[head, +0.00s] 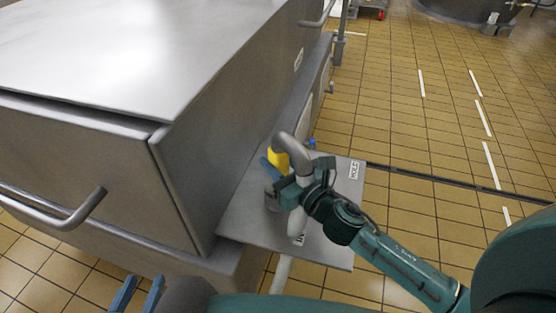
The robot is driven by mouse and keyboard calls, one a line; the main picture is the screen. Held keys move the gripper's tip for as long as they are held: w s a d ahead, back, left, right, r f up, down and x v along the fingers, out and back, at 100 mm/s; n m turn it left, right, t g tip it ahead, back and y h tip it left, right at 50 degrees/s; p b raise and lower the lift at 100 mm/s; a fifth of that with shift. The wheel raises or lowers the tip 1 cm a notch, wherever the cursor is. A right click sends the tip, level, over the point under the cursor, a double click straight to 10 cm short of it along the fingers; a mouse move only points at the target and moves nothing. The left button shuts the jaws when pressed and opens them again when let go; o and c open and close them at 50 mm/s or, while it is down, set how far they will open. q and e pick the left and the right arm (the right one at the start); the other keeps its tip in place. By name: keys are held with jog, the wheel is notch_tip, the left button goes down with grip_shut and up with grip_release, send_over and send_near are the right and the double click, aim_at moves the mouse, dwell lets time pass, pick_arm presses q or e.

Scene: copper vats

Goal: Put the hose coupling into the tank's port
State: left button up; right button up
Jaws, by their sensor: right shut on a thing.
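My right gripper (275,172) is over a grey metal plate at the side of the big steel tank (130,50). It is shut on the hose coupling, which is mostly hidden by the fingers; a yellow part (277,160) shows beside them. The grey hose (290,147) arches over the gripper, and a pale length (283,272) runs down past the plate. A short grey round piece (272,197) shows just below the fingers; I cannot tell whether it is the port or touches the coupling. My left gripper (138,295) is at the bottom edge, its two blue fingers apart and empty.
The plate (327,252) carries a "HOLD" label (354,169). A small blue item (312,143) is at its back edge. The tank's bar handle (60,217) sticks out at left. Tiled floor (400,130) at right is open, with a dark drain strip and white marks.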

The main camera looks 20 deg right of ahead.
pick_arm(q)
jog(key=shift+s+f, duration=0.2)
jog(key=shift+f, duration=0.55)
pick_arm(e)
jog(key=shift+f, duration=0.35)
jog(key=o, duration=1.1)
jog(key=shift+o, duration=0.3)
jog(key=shift+f+b, duration=0.2)
jog(key=shift+b, duration=0.1)
jog(key=shift+s+d, duration=0.2)
jog(key=shift+s, duration=0.3)
pick_arm(q)
jog(key=w+d+f+m, duration=0.1)
jog(key=w+d+f+m+g+b, duration=0.1)
jog(key=shift+d+m+h+b, duration=0.3)
jog(key=shift+d+m, duration=0.05)
jog(key=shift+m, duration=0.05)
pick_arm(e)
jog(key=v, duration=1.2)
jog(key=shift+r, duration=0.2)
